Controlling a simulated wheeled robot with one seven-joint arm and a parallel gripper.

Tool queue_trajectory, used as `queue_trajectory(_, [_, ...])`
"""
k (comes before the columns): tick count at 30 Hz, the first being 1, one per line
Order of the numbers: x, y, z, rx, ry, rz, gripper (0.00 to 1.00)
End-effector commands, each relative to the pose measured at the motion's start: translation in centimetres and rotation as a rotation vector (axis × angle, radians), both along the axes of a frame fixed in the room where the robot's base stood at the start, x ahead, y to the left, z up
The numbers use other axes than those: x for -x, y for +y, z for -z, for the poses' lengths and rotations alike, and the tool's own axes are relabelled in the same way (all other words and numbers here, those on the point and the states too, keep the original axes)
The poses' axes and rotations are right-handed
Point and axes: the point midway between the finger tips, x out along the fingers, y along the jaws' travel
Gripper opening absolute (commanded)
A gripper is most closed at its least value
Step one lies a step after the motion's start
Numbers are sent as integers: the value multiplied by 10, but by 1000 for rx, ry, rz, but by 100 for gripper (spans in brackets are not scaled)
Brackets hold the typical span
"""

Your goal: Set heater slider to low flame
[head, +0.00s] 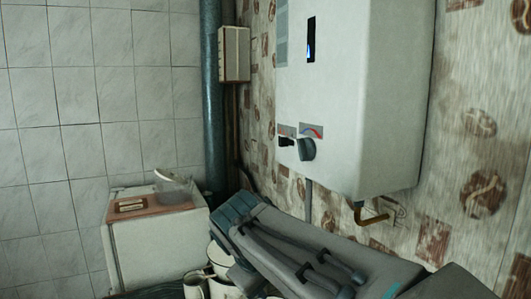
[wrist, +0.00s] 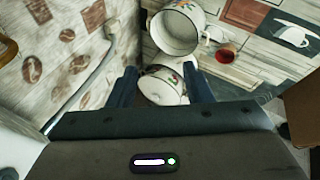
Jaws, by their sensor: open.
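The white heater (head: 365,100) hangs on the patterned wall, right of centre in the head view. Low on its front is a small dark slider (head: 286,142) under a grey label. A round dark knob (head: 306,150) sits just right of it under a red and blue arc. The slider's exact setting is too small to read. My arm crosses below the heater, with its end left of and lower than the slider. In the wrist view, my gripper (wrist: 162,88) is open and empty, its fingers apart and pointing toward pots. The heater controls are not in the wrist view.
A white pot (wrist: 175,32) and another enamel pot (wrist: 162,86) lie beyond my fingers, near a red cup (wrist: 225,52). A white cabinet (head: 160,250) stands at left. A brass pipe (head: 371,216) hangs under the heater. The space before the heater's front looks clear.

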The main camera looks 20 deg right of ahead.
Motion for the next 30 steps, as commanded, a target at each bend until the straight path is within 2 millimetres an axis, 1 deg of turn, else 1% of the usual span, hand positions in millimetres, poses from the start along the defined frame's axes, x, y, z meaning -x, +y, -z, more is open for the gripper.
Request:
queue_trajectory(1, [-25,-6,-9,99,0,-26,45])
queue_trajectory(2, [-38,-11,-20,163,-2,-37,45])
queue_trajectory(3, [-56,-15,-34,249,-9,-47,45])
queue_trajectory(5, [-82,-21,-58,376,-23,-55,45])
queue_trajectory(6, [-98,-23,-74,462,-35,-55,45])
queue_trajectory(8, [-121,-24,-98,583,-54,-47,45])
queue_trajectory(9, [-134,-23,-113,659,-70,-37,45])
queue_trajectory(12, [-159,-16,-148,822,-109,-5,45])
queue_trajectory(15, [-174,-7,-175,940,-145,31,45])
queue_trajectory(18, [-182,0,-192,1014,-171,61,45])
queue_trajectory(22, [-186,1,-203,1055,-185,78,45])
queue_trajectory(26, [-192,-13,-206,1060,-184,81,45])
queue_trajectory(30, [-203,-38,-207,1060,-182,81,45])
